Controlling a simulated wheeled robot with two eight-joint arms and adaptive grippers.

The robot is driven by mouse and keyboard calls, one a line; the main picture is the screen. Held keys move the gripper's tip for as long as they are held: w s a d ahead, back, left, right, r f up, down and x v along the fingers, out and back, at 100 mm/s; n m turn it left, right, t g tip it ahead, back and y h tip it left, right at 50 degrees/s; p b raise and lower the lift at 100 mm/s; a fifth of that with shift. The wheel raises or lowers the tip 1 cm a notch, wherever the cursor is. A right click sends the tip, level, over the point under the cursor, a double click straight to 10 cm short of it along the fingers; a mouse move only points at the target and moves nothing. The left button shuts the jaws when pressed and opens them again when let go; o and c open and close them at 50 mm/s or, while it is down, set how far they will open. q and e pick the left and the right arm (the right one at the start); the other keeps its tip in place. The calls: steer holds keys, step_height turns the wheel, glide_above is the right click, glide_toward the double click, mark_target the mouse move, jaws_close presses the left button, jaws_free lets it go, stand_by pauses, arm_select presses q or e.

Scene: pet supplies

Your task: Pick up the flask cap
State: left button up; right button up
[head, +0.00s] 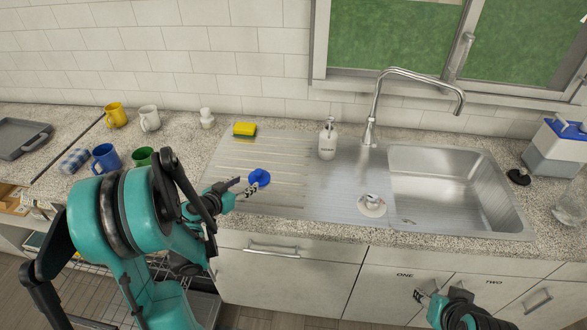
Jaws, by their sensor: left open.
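A small round blue object (259,177), which looks like the flask cap, is on the ribbed steel drainboard (285,200) left of the sink. My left gripper (243,187) is open at its left side, with the fingertips close to it. A fingertip covers part of its lower edge, and I cannot tell whether they touch. My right gripper (421,296) is low in front of the cabinet doors, away from the counter top. Its jaws are too small and partly hidden to read.
Several mugs, including a green mug (143,157), stand on the left counter. The faucet (372,125) rises behind the sink basin (440,180). The drainboard's middle is clear.

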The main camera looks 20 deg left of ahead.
mark_target(256, 174)
arm_select(q)
steer(key=x, duration=0.2)
steer(key=shift+w+f+b, duration=0.1)
steer(key=shift+w+b, duration=0.2)
steer(key=shift+w, duration=0.05)
steer(key=x, duration=0.1)
steer(key=b+x, duration=0.1)
steer(key=x, duration=0.3)
steer(key=shift+w+a+r+b, duration=0.1)
steer(key=shift+w+r+b, duration=0.05)
steer(key=shift+r+b, duration=0.15)
steer(key=shift+w+f, duration=0.15)
steer(key=shift+w, duration=0.2)
steer(key=shift+s, duration=0.1)
steer(key=c, duration=1)
